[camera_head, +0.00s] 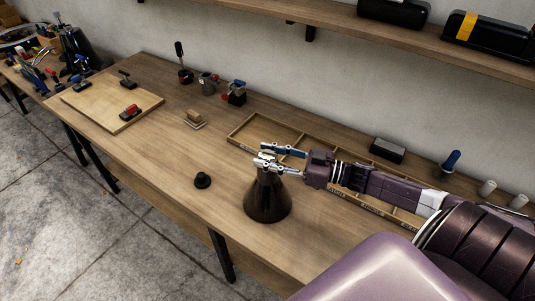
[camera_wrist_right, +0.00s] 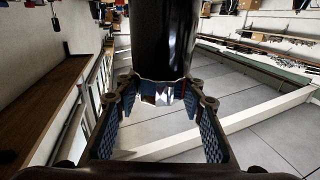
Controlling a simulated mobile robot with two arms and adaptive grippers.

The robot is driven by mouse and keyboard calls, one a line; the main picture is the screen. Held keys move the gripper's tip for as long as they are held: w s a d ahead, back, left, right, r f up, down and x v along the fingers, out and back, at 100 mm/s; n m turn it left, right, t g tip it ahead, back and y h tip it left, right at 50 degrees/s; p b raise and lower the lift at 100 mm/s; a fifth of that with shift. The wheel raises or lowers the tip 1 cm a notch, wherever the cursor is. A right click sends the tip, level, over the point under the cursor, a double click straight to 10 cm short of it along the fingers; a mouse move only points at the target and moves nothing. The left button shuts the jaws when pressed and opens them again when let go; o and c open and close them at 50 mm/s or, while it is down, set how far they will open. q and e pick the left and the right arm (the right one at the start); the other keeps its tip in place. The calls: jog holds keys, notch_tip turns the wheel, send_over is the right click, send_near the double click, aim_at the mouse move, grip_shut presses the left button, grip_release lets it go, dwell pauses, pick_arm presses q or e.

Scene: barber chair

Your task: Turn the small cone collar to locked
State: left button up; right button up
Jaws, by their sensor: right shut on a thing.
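A dark, shiny cone (camera_head: 267,203) stands upright on the wooden workbench, wide end down. My right gripper (camera_head: 268,161) reaches in from the right, shut on the narrow top of the cone. The fingers hide most of that top, so a separate collar and any lock mark on it cannot be made out. In the right wrist view, my right gripper (camera_wrist_right: 162,95) has its fingers around the end of a dark glossy round body (camera_wrist_right: 164,40), likely the cone. My left gripper is not in view.
A board (camera_head: 95,105) with clamps and several small tools are further back left. Bench is clear around the cone's front.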

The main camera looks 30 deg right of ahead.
jog(key=m+h+p, duration=0.1)
jog(key=t+h+p, duration=0.1)
jog(key=p, duration=0.1)
jog(key=shift+s+r+m+t, duration=0.1)
jog(key=shift+r+m+t, duration=0.2)
jog(key=shift+m, duration=0.1)
jog(key=h, duration=0.1)
jog(key=m+t+h+p, duration=0.1)
jog(key=shift+a+f+m+h, duration=0.1)
jog(key=shift+f+m+h, duration=0.1)
jog(key=shift+m+h, duration=0.1)
jog(key=m+h, duration=0.2)
jog(key=h, duration=0.1)
jog(key=shift+f+t, duration=0.1)
jog(key=shift+t, duration=0.3)
jog(key=shift+m+h, duration=1.7)
jog(key=shift+h, duration=1.3)
jog(key=o, duration=1.2)
